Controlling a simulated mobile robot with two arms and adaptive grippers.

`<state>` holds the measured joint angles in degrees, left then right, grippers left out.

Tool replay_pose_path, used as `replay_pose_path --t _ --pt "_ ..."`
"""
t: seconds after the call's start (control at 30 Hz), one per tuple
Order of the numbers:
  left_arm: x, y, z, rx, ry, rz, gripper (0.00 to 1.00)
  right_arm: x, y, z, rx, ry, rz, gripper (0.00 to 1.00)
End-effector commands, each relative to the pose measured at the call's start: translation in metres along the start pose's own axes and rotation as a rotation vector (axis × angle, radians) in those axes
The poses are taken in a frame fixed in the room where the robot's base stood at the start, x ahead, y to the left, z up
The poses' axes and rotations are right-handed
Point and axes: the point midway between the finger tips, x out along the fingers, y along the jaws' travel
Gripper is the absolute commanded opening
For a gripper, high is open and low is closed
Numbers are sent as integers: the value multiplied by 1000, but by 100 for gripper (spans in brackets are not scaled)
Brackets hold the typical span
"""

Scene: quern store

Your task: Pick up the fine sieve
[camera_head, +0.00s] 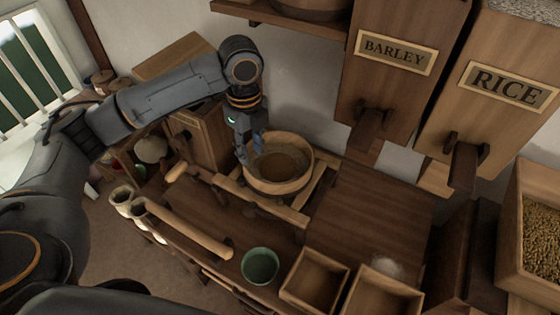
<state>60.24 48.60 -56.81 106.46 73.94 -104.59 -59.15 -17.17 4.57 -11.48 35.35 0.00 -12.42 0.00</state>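A round wooden sieve (304,179) with a brownish bottom sits on a wooden frame (290,214) on the bench. I take it for the fine sieve; no label shows on it. My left gripper (249,156) points down at the sieve's left rim. Its two fingers look apart, one on the outer side of the rim and one on the inner side. I cannot tell whether they touch the rim. The lower fingertips are partly hidden. My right gripper is not in view.
Bins marked BARLEY (394,52) and RICE (507,87) hang at upper right. A green cup (260,266) and open wooden boxes (315,280) stand at the front. A long wooden handle (190,231) lies along the left edge. The bench right of the sieve (375,205) is clear.

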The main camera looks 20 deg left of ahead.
Motion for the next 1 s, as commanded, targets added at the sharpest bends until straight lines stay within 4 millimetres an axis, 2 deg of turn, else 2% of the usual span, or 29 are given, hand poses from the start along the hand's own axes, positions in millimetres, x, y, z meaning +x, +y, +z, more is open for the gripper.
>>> replay_pose_path --t 0.1,0.3,0.57,0.83,1.0 --pt "25 1 -1 0 1 5 31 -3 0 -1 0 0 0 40" --pt "61 0 -1 -2 1 2 31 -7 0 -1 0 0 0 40" --pt "80 -1 -2 0 1 1 31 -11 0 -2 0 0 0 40" --pt "119 -4 -5 -1 1 0 31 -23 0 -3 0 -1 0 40" --pt "127 -4 -5 0 0 -2 31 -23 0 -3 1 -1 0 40"
